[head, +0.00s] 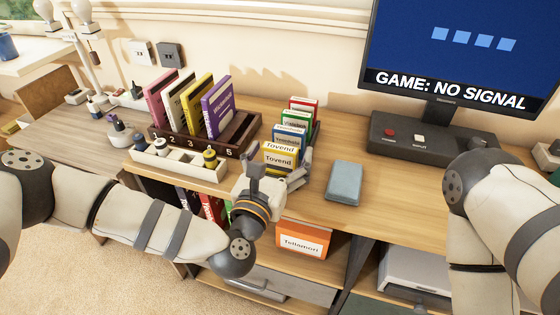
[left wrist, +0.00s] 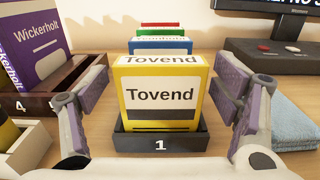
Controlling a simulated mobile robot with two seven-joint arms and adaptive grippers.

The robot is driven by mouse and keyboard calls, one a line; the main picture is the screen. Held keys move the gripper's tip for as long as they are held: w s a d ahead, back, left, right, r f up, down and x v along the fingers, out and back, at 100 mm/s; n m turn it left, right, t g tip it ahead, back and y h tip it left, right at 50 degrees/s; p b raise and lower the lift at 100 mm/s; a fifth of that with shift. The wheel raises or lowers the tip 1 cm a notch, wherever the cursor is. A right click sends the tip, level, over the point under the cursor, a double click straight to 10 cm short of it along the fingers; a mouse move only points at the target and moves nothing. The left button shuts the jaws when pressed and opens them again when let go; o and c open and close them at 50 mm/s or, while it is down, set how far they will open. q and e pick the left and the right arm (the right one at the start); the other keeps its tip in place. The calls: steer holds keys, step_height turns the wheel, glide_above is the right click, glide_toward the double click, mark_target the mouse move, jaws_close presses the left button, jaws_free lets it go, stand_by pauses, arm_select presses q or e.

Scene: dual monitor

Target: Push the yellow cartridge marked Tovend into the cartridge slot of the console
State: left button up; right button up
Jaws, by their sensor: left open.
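The yellow Tovend cartridge (head: 280,157) stands upright at the front of a small dark rack, in front of blue, green and red ones. In the left wrist view the yellow Tovend cartridge (left wrist: 160,96) is upright in the holder marked 1. My left gripper (head: 277,174) is open; its fingers stand apart on both sides of the cartridge, with gaps visible in the left wrist view. The dark console (head: 430,145), with a red and a white button, sits below the monitor; I cannot make out its slot. My right gripper is not in view.
A blue-grey folded cloth (head: 343,182) lies between the rack and the console. A brown numbered rack (head: 238,140) with several upright cases stands left. A white tray (head: 180,165) is beside it. The monitor (head: 460,50) reads "GAME: NO SIGNAL".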

arm_select(q)
steer(key=c, duration=1.3)
steer(key=shift+r, duration=0.1)
